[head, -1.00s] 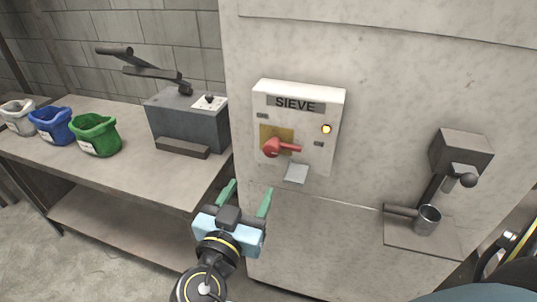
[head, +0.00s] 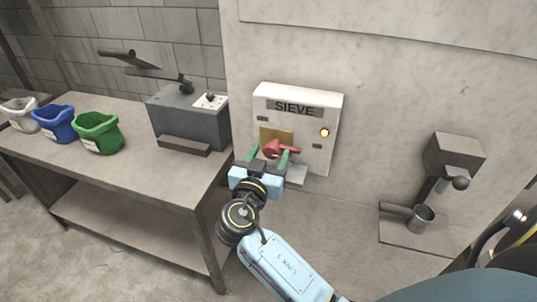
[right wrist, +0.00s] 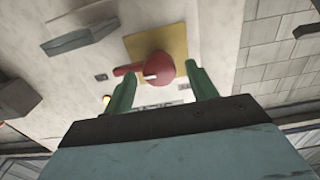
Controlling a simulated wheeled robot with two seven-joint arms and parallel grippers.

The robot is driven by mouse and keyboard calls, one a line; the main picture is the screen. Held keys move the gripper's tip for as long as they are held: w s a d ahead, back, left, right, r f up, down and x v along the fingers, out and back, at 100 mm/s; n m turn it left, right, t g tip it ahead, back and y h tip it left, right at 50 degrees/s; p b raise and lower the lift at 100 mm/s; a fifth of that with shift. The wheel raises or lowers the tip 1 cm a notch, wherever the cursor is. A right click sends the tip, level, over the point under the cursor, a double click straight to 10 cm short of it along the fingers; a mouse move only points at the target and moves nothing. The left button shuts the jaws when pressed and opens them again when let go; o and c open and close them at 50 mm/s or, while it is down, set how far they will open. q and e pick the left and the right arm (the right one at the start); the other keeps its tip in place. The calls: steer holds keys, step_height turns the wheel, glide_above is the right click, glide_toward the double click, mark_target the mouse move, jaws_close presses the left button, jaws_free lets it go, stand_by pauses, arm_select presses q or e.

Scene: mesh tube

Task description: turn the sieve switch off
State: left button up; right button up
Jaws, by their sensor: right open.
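The white sieve switch box (head: 317,112) is fixed to the pale wall, with a dark SIEVE label and a lit yellow lamp (head: 324,132). Its red rotary handle (head: 272,149) sits on a yellow plate, the lever pointing right in the head view. My left gripper is not in view.
A grey bench at the left holds a grey lever machine (head: 187,118) and green (head: 98,132), blue (head: 54,123) and white (head: 20,114) bags. A small grey device with a cup (head: 420,219) is on the wall at the right. A metal tab (head: 297,174) sticks out under the switch box.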

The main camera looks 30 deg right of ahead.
steer(key=c, duration=1)
steer(key=shift+n, duration=1.4)
steer(key=n, duration=0.3)
steer(key=shift+n, duration=0.3)
steer(key=n+p, duration=0.1)
steer(key=n, duration=0.4)
steer(key=shift+w+a+n+p, duration=0.1)
steer(key=shift+n+p, duration=0.2)
steer(key=shift+p, duration=0.05)
steer(key=n+p, duration=0.1)
steer(key=n, duration=0.2)
steer(key=n+p, duration=0.1)
steer(key=n, duration=0.1)
steer(key=shift+f+n+p, duration=0.2)
steer(key=shift+n+p, duration=0.2)
steer(key=shift+n, duration=0.3)
